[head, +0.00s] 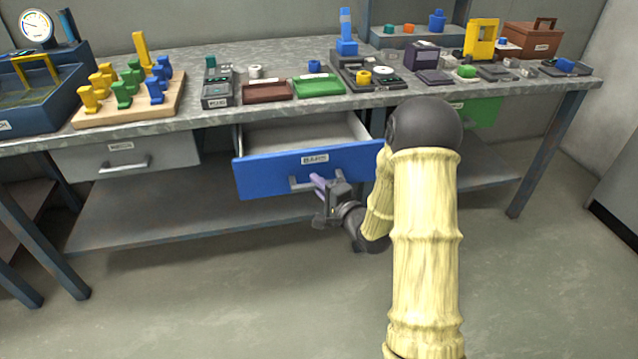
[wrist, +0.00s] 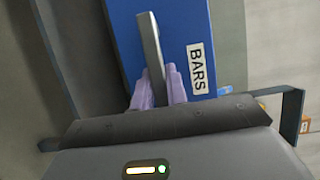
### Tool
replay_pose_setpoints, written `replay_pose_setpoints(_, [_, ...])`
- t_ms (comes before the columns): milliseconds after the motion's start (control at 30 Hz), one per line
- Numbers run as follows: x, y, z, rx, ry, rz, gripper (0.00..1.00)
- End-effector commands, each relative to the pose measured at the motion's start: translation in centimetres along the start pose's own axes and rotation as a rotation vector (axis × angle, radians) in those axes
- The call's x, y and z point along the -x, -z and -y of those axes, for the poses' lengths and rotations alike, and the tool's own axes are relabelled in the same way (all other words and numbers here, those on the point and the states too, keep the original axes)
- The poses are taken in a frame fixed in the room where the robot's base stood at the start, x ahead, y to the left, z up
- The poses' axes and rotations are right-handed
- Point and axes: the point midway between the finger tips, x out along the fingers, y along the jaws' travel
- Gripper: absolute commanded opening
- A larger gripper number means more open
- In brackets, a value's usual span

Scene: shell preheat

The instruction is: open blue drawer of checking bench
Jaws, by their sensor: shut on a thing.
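The blue drawer (head: 265,175) of the checking bench (head: 205,122) is pulled out, and its light grey inside shows as empty where I can see it. A label is on its front; in the wrist view the blue front (wrist: 180,25) reads "BARS". My gripper (head: 318,184) is at the drawer front with its lilac fingers on either side of the metal handle (head: 298,183). In the wrist view the fingers (wrist: 158,88) are shut on the handle bar (wrist: 151,45). My arm hides the right end of the drawer front.
A grey drawer (head: 125,158) is at the left and a green drawer (head: 482,112) at the right. The bench top holds a peg board (head: 128,108), a red tray (head: 267,92), a green tray (head: 318,86) and other parts. The floor in front is clear.

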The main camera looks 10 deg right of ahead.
Motion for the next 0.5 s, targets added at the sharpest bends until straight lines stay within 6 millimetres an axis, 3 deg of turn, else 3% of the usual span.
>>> replay_pose_setpoints(400, [0.01, 0.11, -0.08, 0.001, -0.002, -0.004, 0.0])
replay_pose_setpoints(433, [0.0, 0.11, -0.08, 0.001, -0.002, -0.004, 0.18])
replay_pose_setpoints(500, [0.0, 0.09, -0.07, 0.001, -0.002, -0.004, 0.32])
